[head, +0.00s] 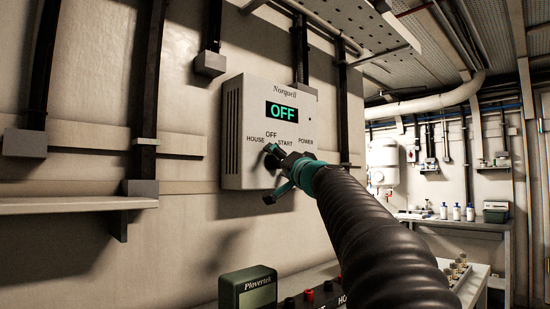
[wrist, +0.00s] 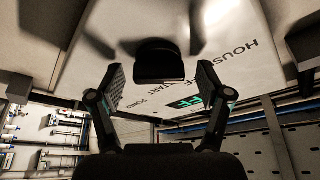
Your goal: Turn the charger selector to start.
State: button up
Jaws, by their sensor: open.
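The charger (head: 248,150) is a pale wall box marked Norquell, with a lit green display (head: 282,111) reading OFF. Below it are the labels HOUSE, OFF, START and POWER. The selector (wrist: 158,62) is a dark knob in the wrist view, standing out from the charger's face. My gripper (head: 274,174) is at the lower front of the charger, open. In the wrist view its fingers stand on either side of the selector, with gaps between them and it. In the head view my gripper covers most of the selector, so its pointing direction is unclear.
A green Plovertek meter (head: 247,290) and a panel with red and black terminals (head: 309,295) are below the charger. A wall shelf (head: 70,204) juts out at left. A perforated tray (head: 345,25) hangs above. A bench with bottles (head: 457,212) stands at far right.

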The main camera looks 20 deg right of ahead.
jog(key=shift+d, duration=0.1)
jog(key=shift+c, duration=0.2)
jog(key=c, duration=1.1)
jog(key=shift+m, duration=0.4)
jog(key=shift+r+m+g+h+p, duration=0.1)
jog(key=shift+m+g, duration=0.95)
jog(key=shift+m, duration=1.65)
jog(key=shift+f+m+g+h+p, duration=0.1)
jog(key=shift+m+g, duration=0.9)
jog(key=shift+m, duration=1.7)
jog(key=shift+r+m+g+h+p, duration=0.1)
jog(key=shift+m+g, duration=0.95)
jog(key=shift+m, duration=1.65)
